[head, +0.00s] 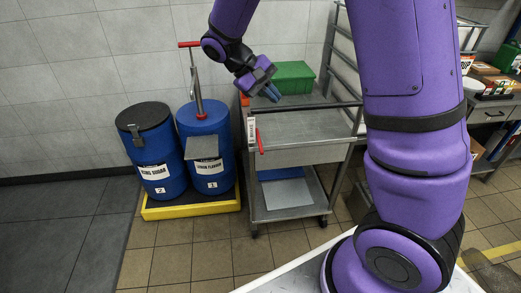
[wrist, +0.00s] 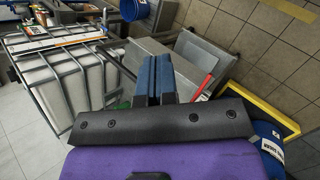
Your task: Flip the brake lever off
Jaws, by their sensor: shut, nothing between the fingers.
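The brake lever (head: 260,141) is a short red bar at the left front corner of a grey metal cart (head: 297,152), beside a white label plate (head: 251,132) with small lettering. It stands roughly upright, leaning slightly. The red bar also shows in the wrist view (wrist: 205,86), to the right of my fingers. My gripper (head: 273,93) has blue fingers and is above the cart's upper level, higher than the lever and apart from it. The fingers (wrist: 156,57) are together and empty.
A green bin (head: 293,77) sits at the back of the cart. Two blue drums (head: 154,152) stand on a yellow-edged pallet (head: 190,208) to the left, with a red-handled pump (head: 195,75) on one. Floor in front is clear.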

